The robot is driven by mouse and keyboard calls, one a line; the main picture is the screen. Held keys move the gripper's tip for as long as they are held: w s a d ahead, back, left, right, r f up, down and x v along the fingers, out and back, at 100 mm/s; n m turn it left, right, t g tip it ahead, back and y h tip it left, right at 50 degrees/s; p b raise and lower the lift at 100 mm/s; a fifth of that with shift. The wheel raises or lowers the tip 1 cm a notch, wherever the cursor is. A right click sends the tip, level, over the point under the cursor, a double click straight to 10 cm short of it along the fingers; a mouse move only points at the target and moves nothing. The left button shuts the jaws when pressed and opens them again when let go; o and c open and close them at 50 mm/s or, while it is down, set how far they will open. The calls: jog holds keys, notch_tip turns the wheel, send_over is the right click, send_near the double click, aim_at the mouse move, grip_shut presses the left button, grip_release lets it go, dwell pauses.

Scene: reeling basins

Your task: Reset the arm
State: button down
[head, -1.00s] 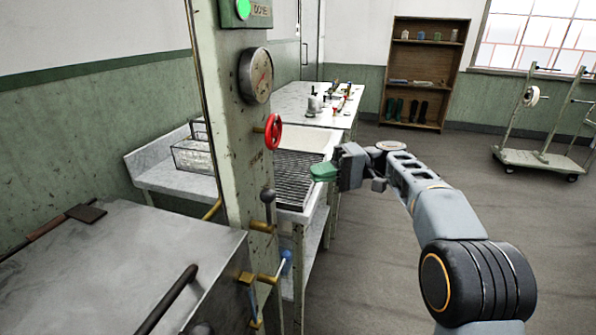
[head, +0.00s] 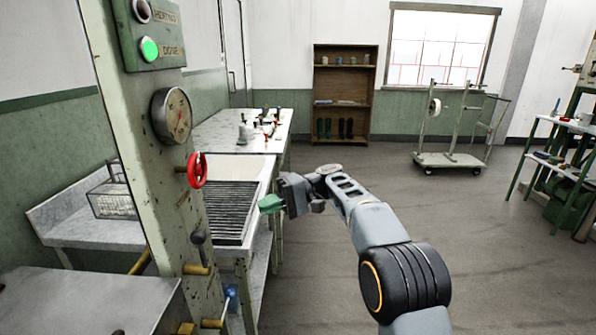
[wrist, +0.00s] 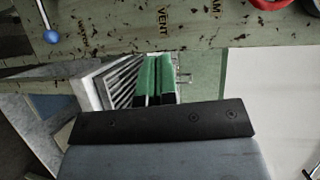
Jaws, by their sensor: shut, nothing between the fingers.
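My gripper (head: 270,204) is extended to the left in the head view, at the end of my grey arm. Its green fingers are closed together with nothing between them. In the wrist view the green fingers (wrist: 155,80) lie side by side, shut. The gripper is just right of the sink unit with the ribbed drainboard (head: 231,212) and apart from the red handwheel (head: 197,170) on the green-white post (head: 140,130). The wrist view shows the post with the word VENT and a blue-knobbed lever (wrist: 51,37).
A gauge (head: 171,115) and a panel with a lit green DONE light (head: 149,49) are on the post. A wire basket (head: 112,192) stands on the left counter. A shelf (head: 343,95), a trolley (head: 450,160) and a rack (head: 560,165) stand farther off. Open floor lies at right.

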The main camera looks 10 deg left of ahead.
jog(key=s+d+f+m+t+h+p, duration=0.25)
jog(key=d+f+m+t+h, duration=0.25)
jog(key=f, duration=0.4)
jog(key=s+d+m+t+h+p, duration=0.1)
jog(key=s+d+t+h+p, duration=0.2)
jog(key=d, duration=0.5)
jog(key=s+d+r+t+h+p, duration=0.4)
jog(key=s+d+r+h+p, duration=0.2)
jog(key=s+d+r+p, duration=0.6)
jog(key=s+d, duration=0.3)
jog(key=d, duration=0.1)
jog(key=shift+s, duration=0.1)
